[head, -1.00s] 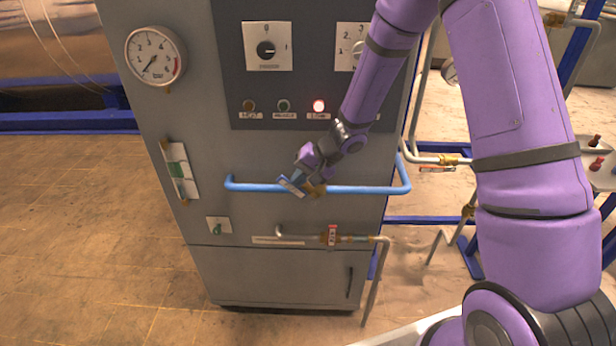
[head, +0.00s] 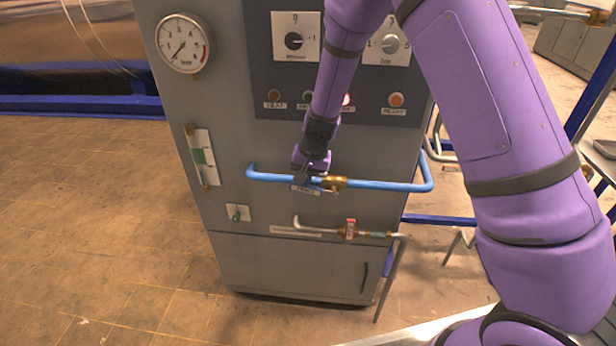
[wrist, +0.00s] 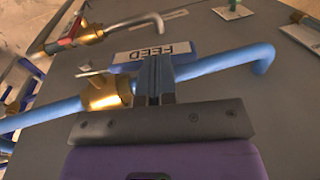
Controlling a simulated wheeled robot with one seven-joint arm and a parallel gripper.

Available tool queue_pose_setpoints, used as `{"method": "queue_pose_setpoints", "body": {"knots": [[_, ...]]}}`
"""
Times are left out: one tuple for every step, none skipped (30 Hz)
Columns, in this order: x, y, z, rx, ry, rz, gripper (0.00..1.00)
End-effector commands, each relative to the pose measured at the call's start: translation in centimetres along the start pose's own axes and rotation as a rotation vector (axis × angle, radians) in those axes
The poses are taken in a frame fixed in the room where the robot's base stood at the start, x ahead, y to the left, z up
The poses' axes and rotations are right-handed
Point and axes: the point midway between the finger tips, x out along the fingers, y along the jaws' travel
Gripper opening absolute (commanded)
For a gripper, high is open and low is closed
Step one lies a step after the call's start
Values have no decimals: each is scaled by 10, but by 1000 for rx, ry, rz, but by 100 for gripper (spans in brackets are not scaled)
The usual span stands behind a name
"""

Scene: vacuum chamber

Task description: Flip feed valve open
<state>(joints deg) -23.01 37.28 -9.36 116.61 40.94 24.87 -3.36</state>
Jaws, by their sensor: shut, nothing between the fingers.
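The feed valve (head: 334,183) is a brass body on the blue pipe (head: 390,187) across the grey cabinet front. How the lever is turned is hard to tell. The white and blue FEED label (wrist: 152,52) lies just beyond the fingertips. My gripper (head: 303,179) is shut and empty, over the blue pipe just left of the valve. In the wrist view its fingers (wrist: 155,75) cross the pipe; contact is unclear.
A second pipe with a red-handled valve (head: 350,229) runs below the blue pipe. Above are a dial gauge (head: 184,44), knobs and the RESET button (head: 396,99). A sight tube (head: 202,157) is at the left. The floor left of the cabinet is clear.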

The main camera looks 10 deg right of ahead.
Motion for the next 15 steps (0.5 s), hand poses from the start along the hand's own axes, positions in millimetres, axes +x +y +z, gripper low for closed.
{"method": "queue_pose_setpoints", "body": {"knots": [[2, 0, 0, 2, 0, 0, 0], [3, 0, 0, 2, -1, 0, 0], [4, 0, 0, 2, -1, 0, 0], [5, -1, 0, 2, -1, 0, 0], [6, -1, 0, 1, -1, 0, 0], [7, -2, 0, 1, -2, -1, 0], [8, -2, 0, 0, -2, -1, 0], [10, -2, 0, 1, -1, -1, 0], [11, -2, -1, 2, 0, -1, 0], [13, -3, -1, 2, 0, -1, 0], [14, -4, -1, 2, 0, -2, 0], [15, -4, -1, 2, 0, -2, 0], [16, -4, 0, 1, -1, -2, 0], [17, -5, 0, 1, -1, -2, 0], [18, -5, 0, 1, -1, -2, 0]]}}
